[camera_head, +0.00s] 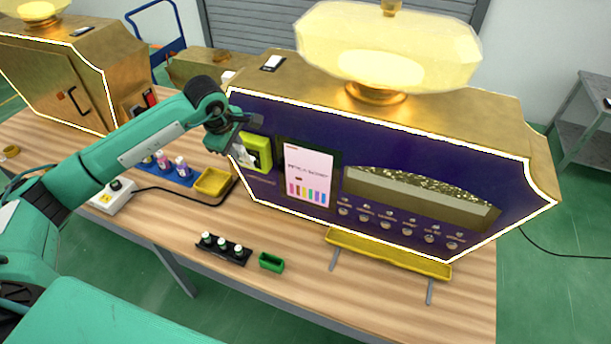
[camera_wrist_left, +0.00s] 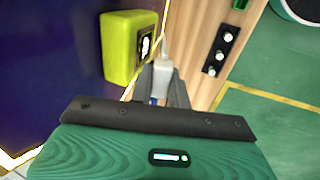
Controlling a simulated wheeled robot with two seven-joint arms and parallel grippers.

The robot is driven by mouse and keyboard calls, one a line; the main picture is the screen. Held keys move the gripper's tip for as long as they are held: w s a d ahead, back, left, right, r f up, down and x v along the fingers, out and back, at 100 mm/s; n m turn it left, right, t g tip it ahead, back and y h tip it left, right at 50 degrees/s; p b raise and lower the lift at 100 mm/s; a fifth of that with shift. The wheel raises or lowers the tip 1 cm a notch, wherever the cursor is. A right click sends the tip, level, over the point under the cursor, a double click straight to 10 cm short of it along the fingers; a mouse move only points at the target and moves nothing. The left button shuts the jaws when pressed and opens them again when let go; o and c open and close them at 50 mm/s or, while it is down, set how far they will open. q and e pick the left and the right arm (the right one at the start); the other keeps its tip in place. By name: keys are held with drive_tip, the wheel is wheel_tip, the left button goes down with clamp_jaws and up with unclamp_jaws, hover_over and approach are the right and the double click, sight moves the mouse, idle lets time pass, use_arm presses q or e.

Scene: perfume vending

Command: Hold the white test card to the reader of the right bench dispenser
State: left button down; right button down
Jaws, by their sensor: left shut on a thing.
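The right bench dispenser (camera_head: 400,175) has a dark purple front with a white outline. Its yellow-green reader (camera_head: 264,150) is at the front's left end, and it also shows in the left wrist view (camera_wrist_left: 122,45). My left gripper (camera_head: 240,135) is at the reader's left side in the head view. In the wrist view its fingers (camera_wrist_left: 162,82) are shut on the white test card (camera_wrist_left: 163,66), seen nearly edge-on. The card is beside the reader's face; whether it touches cannot be told. My right gripper is out of view.
A yellow tray (camera_head: 212,182), small bottles on a blue mat (camera_head: 185,178), a black bottle rack (camera_head: 222,250) and a green box (camera_head: 271,262) are on the wooden bench (camera_head: 300,320). A second gold dispenser (camera_head: 50,75) stands left. A power strip (camera_head: 115,194) lies under my arm.

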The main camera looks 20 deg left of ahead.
use_arm(q)
drive_tip(key=shift+s, duration=0.1)
drive_tip(key=s+b, duration=0.3)
drive_tip(key=s, duration=0.6)
drive_tip(key=shift+s+a, duration=0.4)
idle(0.7)
